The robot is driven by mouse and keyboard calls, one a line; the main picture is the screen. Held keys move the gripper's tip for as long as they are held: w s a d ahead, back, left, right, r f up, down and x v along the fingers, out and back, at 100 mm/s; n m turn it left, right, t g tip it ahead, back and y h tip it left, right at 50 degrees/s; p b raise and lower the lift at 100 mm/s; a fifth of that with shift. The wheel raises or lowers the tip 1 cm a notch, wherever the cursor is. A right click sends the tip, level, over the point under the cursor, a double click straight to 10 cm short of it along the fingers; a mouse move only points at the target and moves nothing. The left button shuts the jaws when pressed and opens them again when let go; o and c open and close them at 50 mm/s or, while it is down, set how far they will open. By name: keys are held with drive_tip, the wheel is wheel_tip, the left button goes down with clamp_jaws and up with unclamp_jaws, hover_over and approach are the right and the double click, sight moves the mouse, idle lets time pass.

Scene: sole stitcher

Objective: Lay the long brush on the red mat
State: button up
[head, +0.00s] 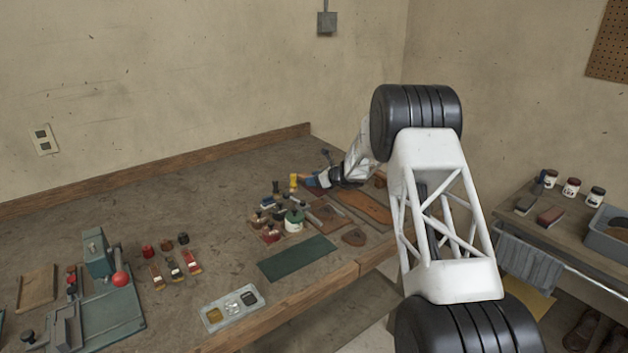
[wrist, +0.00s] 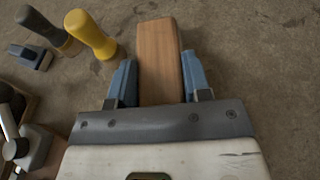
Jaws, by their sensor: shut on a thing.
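My gripper (wrist: 160,78) is shut on a long, straight-sided wooden piece, seemingly the back of the long brush (wrist: 160,42). A blue finger lies along each side of it, and no bristles show. In the head view my gripper (head: 312,182) is low over the back of the bench, beside a yellow handle (head: 293,181); the held brush cannot be made out there.
A yellow-handled tool (wrist: 92,36) and a dark-handled tool (wrist: 46,30) stand close left of my gripper. A dark green mat (head: 298,258) lies bare near the bench's front edge. A brown leather piece (head: 365,207) lies right of the bottles. A grey tray (head: 232,307) is nearer.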

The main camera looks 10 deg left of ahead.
drive_tip(key=shift+f, duration=0.1)
drive_tip(key=o, duration=0.9)
drive_tip(key=shift+f, duration=0.1)
drive_tip(key=shift+o, duration=0.2)
drive_tip(key=shift+r, duration=0.2)
drive_tip(key=shift+v, duration=5.95)
drive_tip(key=shift+d, duration=0.1)
